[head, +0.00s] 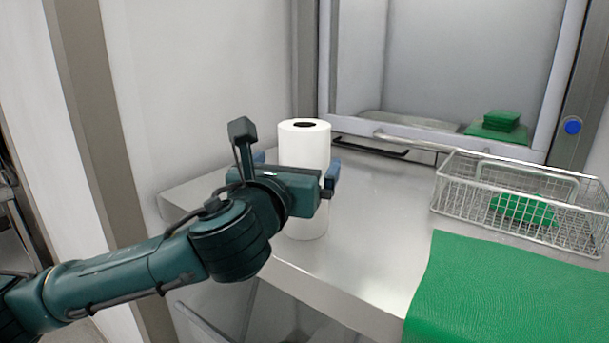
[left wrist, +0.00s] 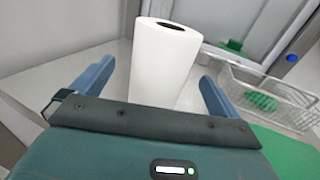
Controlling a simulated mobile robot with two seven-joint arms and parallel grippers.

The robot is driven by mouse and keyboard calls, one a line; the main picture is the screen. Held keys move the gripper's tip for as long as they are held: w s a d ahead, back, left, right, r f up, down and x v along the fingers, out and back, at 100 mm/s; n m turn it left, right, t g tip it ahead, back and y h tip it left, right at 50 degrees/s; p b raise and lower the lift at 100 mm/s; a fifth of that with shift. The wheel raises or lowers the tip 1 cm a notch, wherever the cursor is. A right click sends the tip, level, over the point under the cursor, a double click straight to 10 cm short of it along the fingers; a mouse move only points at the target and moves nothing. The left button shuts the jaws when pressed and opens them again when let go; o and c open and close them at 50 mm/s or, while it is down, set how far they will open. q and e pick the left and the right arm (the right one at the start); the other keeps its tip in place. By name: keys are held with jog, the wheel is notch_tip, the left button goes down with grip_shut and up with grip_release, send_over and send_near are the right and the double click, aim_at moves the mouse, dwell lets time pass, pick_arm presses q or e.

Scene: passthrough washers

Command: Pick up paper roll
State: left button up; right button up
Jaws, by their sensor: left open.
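The paper roll (head: 304,145) is a white upright cylinder with a dark core hole at its top. It stands on the metal counter, and my gripper hides its middle in the head view. My left gripper (head: 296,172) is open, with one blue finger on each side of the roll. In the left wrist view the roll (left wrist: 162,65) stands between the two fingers of the gripper (left wrist: 155,88), with a gap on each side. My right gripper is not in view.
A wire basket (head: 478,201) holding a green item (head: 523,208) stands at the right. A green mat (head: 500,295) covers the front right of the metal counter (head: 345,255). A passthrough opening (head: 445,70) with green objects inside is behind. A wall rises at the left.

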pick_arm(q)
jog(key=p+x, duration=0.1)
jog(key=x, duration=0.4)
jog(key=shift+w+d+p, duration=0.15)
jog(key=shift+w+p, duration=0.2)
jog(key=shift+r, duration=0.15)
jog(key=c, duration=1.3)
